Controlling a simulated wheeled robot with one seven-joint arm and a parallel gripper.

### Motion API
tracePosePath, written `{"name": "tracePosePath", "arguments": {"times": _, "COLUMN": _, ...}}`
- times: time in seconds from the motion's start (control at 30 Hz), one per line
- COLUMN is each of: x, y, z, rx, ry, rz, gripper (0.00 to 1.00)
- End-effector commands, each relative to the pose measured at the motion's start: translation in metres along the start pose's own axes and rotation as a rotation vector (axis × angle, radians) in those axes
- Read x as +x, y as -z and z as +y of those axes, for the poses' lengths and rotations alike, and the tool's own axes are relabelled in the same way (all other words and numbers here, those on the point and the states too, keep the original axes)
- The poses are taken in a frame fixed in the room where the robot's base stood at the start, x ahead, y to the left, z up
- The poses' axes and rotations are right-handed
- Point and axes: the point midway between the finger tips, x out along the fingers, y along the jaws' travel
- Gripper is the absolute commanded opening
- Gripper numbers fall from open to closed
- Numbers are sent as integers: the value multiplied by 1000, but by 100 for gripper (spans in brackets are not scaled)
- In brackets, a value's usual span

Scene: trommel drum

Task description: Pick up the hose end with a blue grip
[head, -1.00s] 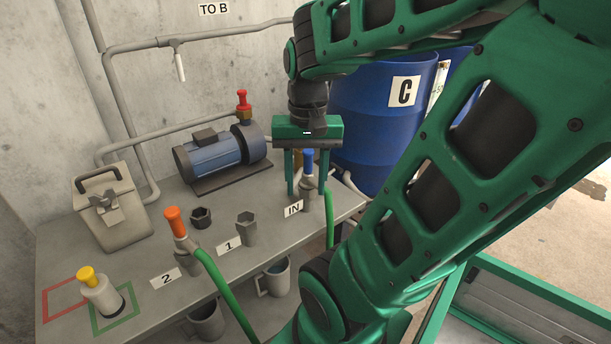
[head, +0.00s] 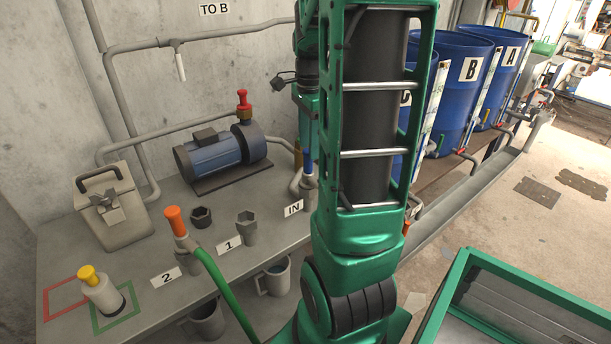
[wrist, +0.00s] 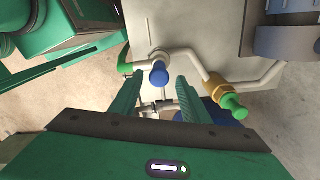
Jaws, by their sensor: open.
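The hose end with a blue grip (head: 307,158) stands upright in the grey holder by the IN label (head: 293,208), at the bench's right end. My arm hides part of it and its hose in the head view. In the wrist view its blue grip (wrist: 159,76) shows between my fingertips, with a bit of green hose to its left. My gripper (wrist: 156,82) is open, one finger on each side of the grip with gaps. In the head view my gripper is above the holder, mostly hidden behind my arm.
An orange-topped hose end (head: 176,222) stands in holder 2; holder 1 (head: 247,228) is empty. A blue pump (head: 212,155) with a red-topped fitting sits behind. A yellow-capped bottle (head: 100,292) stands front left. A brass fitting with a green end (wrist: 225,96) lies right of my fingers.

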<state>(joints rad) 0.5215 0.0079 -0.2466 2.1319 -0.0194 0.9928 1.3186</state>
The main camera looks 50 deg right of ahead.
Motion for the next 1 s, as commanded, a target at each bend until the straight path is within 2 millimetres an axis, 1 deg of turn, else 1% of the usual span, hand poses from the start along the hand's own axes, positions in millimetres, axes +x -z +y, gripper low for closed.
{"name": "tracePosePath", "arguments": {"times": 0.03, "x": 5, "y": 0, "z": 0, "rx": 0, "ry": -2, "rz": -1, "gripper": 42}}
{"name": "tracePosePath", "arguments": {"times": 0.23, "x": 17, "y": 0, "z": 1, "rx": -1, "ry": -2, "rz": -1, "gripper": 42}}
{"name": "tracePosePath", "arguments": {"times": 0.4, "x": 41, "y": 1, "z": 1, "rx": 0, "ry": -4, "rz": -1, "gripper": 42}}
{"name": "tracePosePath", "arguments": {"times": 0.53, "x": 56, "y": 1, "z": 1, "rx": -1, "ry": -1, "rz": 0, "gripper": 42}}
{"name": "tracePosePath", "arguments": {"times": 0.67, "x": 62, "y": 1, "z": 1, "rx": -1, "ry": -1, "rz": 0, "gripper": 42}}
{"name": "tracePosePath", "arguments": {"times": 0.87, "x": 62, "y": 1, "z": 0, "rx": -1, "ry": 0, "rz": 0, "gripper": 42}}
{"name": "tracePosePath", "arguments": {"times": 0.97, "x": 62, "y": 1, "z": 0, "rx": -1, "ry": 1, "rz": 0, "gripper": 21}}
{"name": "tracePosePath", "arguments": {"times": 1.0, "x": 62, "y": 1, "z": 0, "rx": -1, "ry": 1, "rz": 0, "gripper": 11}}
